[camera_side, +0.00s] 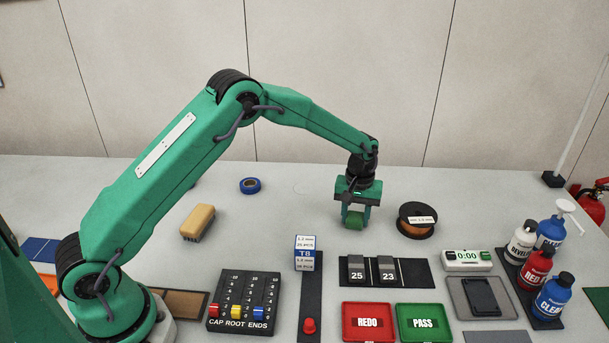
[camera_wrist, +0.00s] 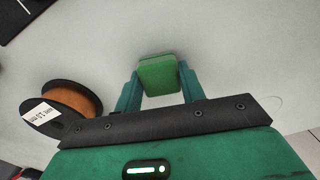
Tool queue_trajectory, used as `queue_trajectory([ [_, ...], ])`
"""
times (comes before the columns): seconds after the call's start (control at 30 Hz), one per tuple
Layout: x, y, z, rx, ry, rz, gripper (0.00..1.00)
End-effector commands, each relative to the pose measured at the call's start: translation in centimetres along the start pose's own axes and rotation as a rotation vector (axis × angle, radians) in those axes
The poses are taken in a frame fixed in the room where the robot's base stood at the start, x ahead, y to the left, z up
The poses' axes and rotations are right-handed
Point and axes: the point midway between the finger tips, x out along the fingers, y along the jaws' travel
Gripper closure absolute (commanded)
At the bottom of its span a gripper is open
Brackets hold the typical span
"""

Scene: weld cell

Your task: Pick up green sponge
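The green sponge (camera_side: 355,220) is a small block between the two fingers of my gripper (camera_side: 356,212), right of the middle of the table. In the wrist view the sponge (camera_wrist: 159,76) fills the space between the fingertips of my gripper (camera_wrist: 160,86), with a finger against each side. My gripper points down and is shut on the sponge. Part of the sponge is hidden by the fingers in the side view. I cannot tell whether its underside touches the table.
A spool of copper-coloured wire (camera_side: 417,221) stands close to the right of my gripper; it also shows in the wrist view (camera_wrist: 62,107). Number blocks (camera_side: 373,270) lie in front, with red (camera_side: 368,322) and green (camera_side: 424,322) trays nearer. Bottles (camera_side: 536,262) stand at right.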

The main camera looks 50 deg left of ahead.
Motion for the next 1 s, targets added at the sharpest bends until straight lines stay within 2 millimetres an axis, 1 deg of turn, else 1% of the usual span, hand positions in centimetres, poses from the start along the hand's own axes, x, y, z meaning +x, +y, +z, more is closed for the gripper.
queue_trajectory([
  [0.3,-0.1,0.0,0.0,0.000,0.000,0.000,0.82],
  [0.47,-0.7,0.0,0.0,0.000,0.001,0.001,0.82],
  [0.57,-1.5,0.0,0.0,0.000,0.001,0.001,0.82],
  [0.77,-4.4,0.1,-0.1,0.000,0.003,0.003,0.82],
  [1.0,-6.7,1.5,4.1,0.004,0.001,0.001,0.82],
])
